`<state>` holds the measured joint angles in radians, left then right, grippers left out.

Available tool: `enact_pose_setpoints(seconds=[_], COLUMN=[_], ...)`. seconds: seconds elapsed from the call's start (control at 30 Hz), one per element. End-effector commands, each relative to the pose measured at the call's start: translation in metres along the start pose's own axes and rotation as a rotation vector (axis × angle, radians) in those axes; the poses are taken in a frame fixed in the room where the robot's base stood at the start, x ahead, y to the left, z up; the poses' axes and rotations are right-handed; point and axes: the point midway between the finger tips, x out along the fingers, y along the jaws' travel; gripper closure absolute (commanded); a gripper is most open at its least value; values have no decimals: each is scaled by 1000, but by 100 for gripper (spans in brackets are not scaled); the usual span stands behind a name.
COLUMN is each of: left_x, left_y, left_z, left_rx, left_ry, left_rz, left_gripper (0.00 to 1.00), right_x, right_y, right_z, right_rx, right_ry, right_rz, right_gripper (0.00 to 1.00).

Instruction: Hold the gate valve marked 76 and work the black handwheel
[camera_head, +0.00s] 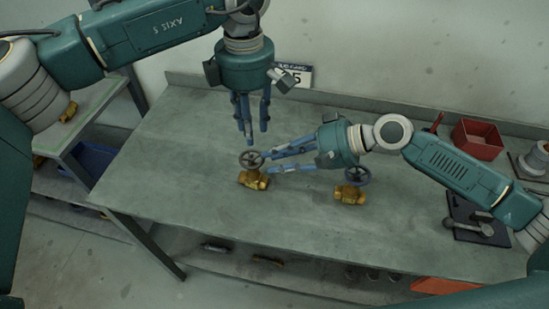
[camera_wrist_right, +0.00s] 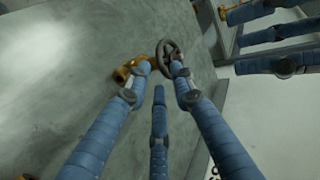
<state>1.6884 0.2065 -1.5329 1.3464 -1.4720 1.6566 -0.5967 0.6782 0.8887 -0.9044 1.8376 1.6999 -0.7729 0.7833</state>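A brass gate valve (camera_head: 253,180) with a dark spoked handwheel (camera_head: 251,159) stands on the bench. In the right wrist view its brass body (camera_wrist_right: 128,70) and handwheel (camera_wrist_right: 168,58) lie just beyond the fingertips. My right gripper (camera_head: 268,162) comes in from the right, fingers spread, its tips close to the valve; contact is unclear. My left gripper (camera_head: 256,136) points down just above the handwheel, fingers apart and empty. Its fingers also show in the right wrist view (camera_wrist_right: 265,38). No number is readable on either valve.
A red bin (camera_head: 478,139), a spool (camera_head: 537,159) and a dark plate with a tool (camera_head: 476,222) occupy the bench's right side. A partly hidden sign (camera_head: 298,76) stands at the back. The bench's left and front (camera_head: 170,165) are clear.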

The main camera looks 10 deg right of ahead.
Motion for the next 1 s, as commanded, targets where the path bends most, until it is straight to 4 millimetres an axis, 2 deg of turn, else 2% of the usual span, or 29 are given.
enact_pose_setpoints(seconds=[0.3, 0.5, 0.7, 1.0], left_x=[0, 0, 0, 0], left_y=[0, 0, 0, 0], left_z=[0, 0, 0, 0], left_rx=[0, 0, 0, 0], left_ry=[0, 0, 0, 0], left_rz=[0, 0, 0, 0], left_gripper=[69, 69, 69, 69], right_x=[-65, -97, -109, -109], right_y=[2, 2, 1, 0], right_z=[-1, -1, 0, 0], right_rx=[3, 3, 1, 1], right_ry=[2, 0, -2, -2], right_rz=[4, 4, 1, 1], right_gripper=[77, 77, 77, 77])
